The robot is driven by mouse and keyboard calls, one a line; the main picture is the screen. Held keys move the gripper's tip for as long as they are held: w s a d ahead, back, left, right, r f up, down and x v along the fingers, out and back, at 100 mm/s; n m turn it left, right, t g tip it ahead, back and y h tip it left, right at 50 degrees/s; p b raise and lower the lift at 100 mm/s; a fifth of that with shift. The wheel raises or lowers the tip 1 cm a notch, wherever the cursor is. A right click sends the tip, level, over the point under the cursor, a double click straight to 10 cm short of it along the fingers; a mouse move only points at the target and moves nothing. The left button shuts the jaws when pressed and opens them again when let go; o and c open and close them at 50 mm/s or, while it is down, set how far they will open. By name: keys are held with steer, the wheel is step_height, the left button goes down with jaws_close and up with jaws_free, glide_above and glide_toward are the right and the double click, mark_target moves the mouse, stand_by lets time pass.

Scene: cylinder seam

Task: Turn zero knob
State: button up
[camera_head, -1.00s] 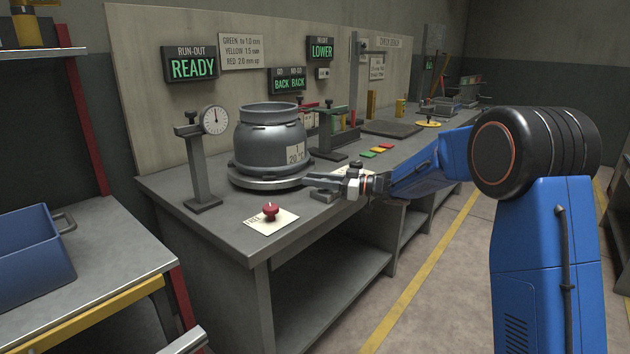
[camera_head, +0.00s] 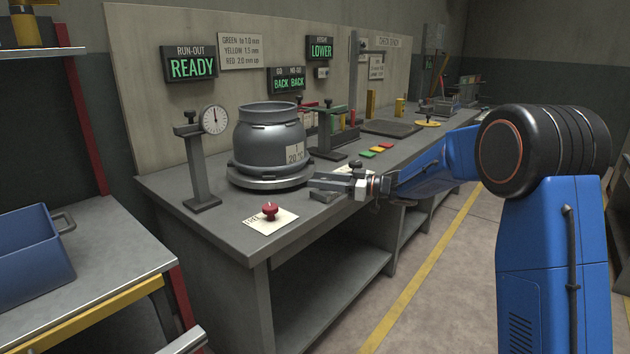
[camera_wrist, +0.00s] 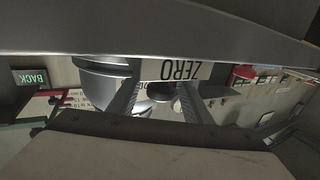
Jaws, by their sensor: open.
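My gripper (camera_head: 316,181) is open at the bench's front edge, just right of the round plate that bears a grey cylinder (camera_head: 270,140). In the wrist view a white sign reading ZERO (camera_wrist: 182,70) appears upside down just beyond my gripper (camera_wrist: 157,92).
A red button (camera_head: 269,210) on a white card stands at the bench's near corner. A dial gauge (camera_head: 214,120) on a post stands left of the cylinder. Green, yellow and red pieces (camera_head: 376,149) lie behind my gripper. The floor right of the bench is clear.

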steer(key=v, duration=1.5)
steer(key=shift+w+d+r, duration=0.1)
steer(key=d+r+m+t+h, duration=0.6)
steer(key=d+r+t+h, duration=0.15)
steer(key=r+t, duration=0.2)
steer(key=s+d+f+m+t+h, duration=0.15)
steer(key=s+d+m+h, duration=0.45)
steer(key=s+d+h, duration=0.6)
steer(key=s+f+m+g, duration=0.1)
steer(key=s+f+g, duration=0.2)
steer(key=s, duration=0.9)
steer(key=s+f+m+g+y, duration=0.1)
steer(key=s+f+g, duration=0.2)
steer(key=s+f, duration=0.5)
steer(key=s+f+m+g+y, duration=0.1)
steer(key=s+f+g, duration=0.3)
steer(key=s, duration=1.1)
step_height(320, 180, down, 3)
steer(key=shift+s+r+m, duration=0.2)
steer(key=shift+s+m, duration=0.1)
